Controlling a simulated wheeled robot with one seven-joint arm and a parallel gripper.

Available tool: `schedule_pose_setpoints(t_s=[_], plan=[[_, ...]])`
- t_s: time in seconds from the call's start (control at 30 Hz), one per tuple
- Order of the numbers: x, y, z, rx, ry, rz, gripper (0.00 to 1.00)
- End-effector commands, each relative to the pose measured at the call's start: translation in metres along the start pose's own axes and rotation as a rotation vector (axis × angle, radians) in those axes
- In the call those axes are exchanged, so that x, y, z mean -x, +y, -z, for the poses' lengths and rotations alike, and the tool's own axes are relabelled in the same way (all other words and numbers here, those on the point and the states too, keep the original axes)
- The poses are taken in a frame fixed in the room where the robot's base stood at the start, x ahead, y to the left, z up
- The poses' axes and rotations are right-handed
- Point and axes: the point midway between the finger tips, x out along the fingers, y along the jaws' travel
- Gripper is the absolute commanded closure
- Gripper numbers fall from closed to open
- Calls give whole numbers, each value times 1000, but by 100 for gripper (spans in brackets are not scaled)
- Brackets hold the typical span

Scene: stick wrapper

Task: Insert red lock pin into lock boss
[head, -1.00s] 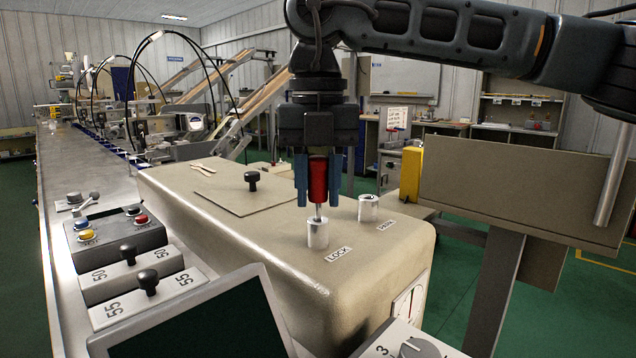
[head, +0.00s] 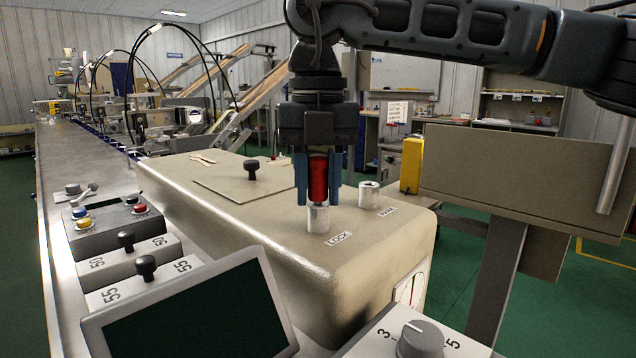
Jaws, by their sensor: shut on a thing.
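The red lock pin (head: 318,178) is upright between the two blue fingers of my gripper (head: 318,185), which is shut on its red handle. The lock boss (head: 318,217) is a silver cylinder beside the LOCK label (head: 339,238) on top of the beige housing. The pin is directly above the boss, with the bottom of its red handle at or very near the boss's top rim. The metal shank no longer shows below the handle. I cannot tell whether the handle is fully seated.
A second silver boss (head: 369,195) with a hole stands at the right by the PARK label (head: 386,211). A black knob (head: 251,169) is on the housing's lid plate. A dark screen (head: 190,315) and a dial (head: 420,340) are in front.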

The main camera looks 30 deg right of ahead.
Motion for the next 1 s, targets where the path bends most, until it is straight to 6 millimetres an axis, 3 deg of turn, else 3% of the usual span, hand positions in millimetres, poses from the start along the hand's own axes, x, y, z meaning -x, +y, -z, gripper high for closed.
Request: schedule_pose_setpoints(t_s=[0.13, 0.17, 0.43, 0.77, 1.0], plan=[[-2, 0, 0, 0, 0, 0, 98], [-2, 0, 0, 0, 0, 0, 65], [-1, 0, 0, 0, 0, 0, 39], [3, 0, 0, 0, -1, 0, 38], [39, 0, -1, -2, -4, 1, 38]])
